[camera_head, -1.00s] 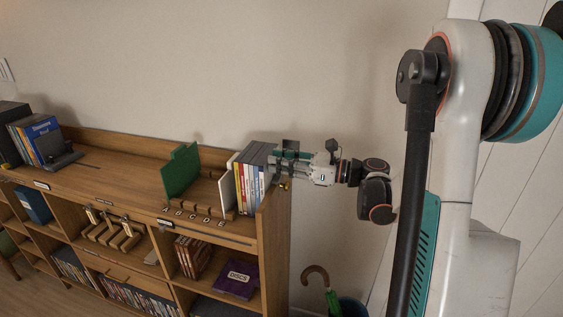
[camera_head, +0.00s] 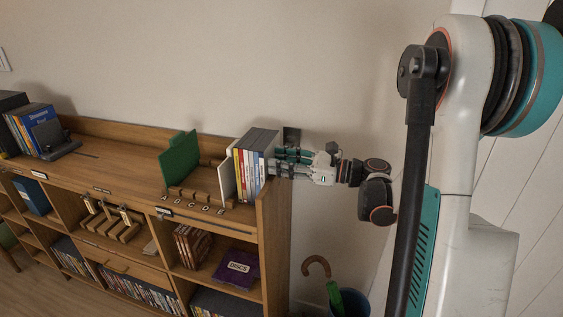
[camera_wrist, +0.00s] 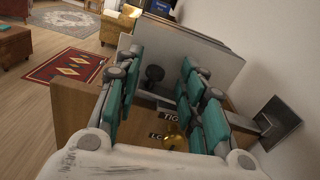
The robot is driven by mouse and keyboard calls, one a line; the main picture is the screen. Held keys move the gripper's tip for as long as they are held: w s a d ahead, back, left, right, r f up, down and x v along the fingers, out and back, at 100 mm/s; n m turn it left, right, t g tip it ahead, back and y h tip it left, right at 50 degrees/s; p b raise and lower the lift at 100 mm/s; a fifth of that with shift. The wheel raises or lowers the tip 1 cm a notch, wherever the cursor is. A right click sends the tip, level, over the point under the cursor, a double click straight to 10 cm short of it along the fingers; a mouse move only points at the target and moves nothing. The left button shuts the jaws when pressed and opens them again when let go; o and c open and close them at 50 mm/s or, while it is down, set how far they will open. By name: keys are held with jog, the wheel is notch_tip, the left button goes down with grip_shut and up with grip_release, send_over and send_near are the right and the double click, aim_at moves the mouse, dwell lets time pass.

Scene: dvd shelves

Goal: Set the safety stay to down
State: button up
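My gripper (camera_head: 281,162) is at the right end of the shelf unit, beside the row of upright cases (camera_head: 250,172). In the wrist view my gripper (camera_wrist: 158,68) is open, its teal-padded fingers apart and nothing held. A grey panel (camera_wrist: 215,62) with a dark round knob (camera_wrist: 154,73) shows beyond and between the fingers. A brass knob (camera_wrist: 174,137) and partly hidden labels (camera_wrist: 171,117) are on the wooden end below, near the right fingers. I cannot tell which part is the safety stay.
A dark plate (camera_wrist: 276,122) is on the wall to the right; it also shows in the head view (camera_head: 291,136). A green divider (camera_head: 180,165) stands on the shelf top. An umbrella (camera_head: 316,264) stands in a bin below my gripper.

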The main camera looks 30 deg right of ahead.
jog(key=shift+s, duration=0.1)
jog(key=v, duration=1.1)
jog(key=shift+s+d, duration=0.25)
jog(key=shift+s, duration=0.05)
jog(key=shift+w+a+r+p, duration=0.15)
jog(key=shift+w+r+p, duration=0.1)
jog(key=shift+p, duration=0.1)
jog(key=c, duration=0.7)
jog(key=w+a+g+p, duration=0.1)
jog(key=p, duration=0.1)
jog(key=w+a+r+g+h+p, duration=0.1)
jog(key=w+a+g+p, duration=0.1)
jog(key=p, duration=0.1)
jog(key=w+a+r+g+h+p, duration=0.1)
jog(key=a+g+p, duration=0.1)
jog(key=p, duration=0.1)
jog(key=shift+w+r+m, duration=0.15)
jog(key=shift+m, duration=0.15)
grip_shut()
jog(key=w+a+r+g+h+p, duration=0.1)
jog(key=w+r+g+h+p, duration=0.1)
jog(key=r+g+h+p, duration=0.4)
jog(key=w+a+r+g+h+p, duration=0.15)
jog(key=r+h+p, duration=0.25)
jog(key=r+p, duration=0.6)
notch_tip(320, 180, down, 15)
jog(key=a, duration=0.1)
jog(key=shift+f+m, duration=0.15)
jog(key=shift+m, duration=0.15)
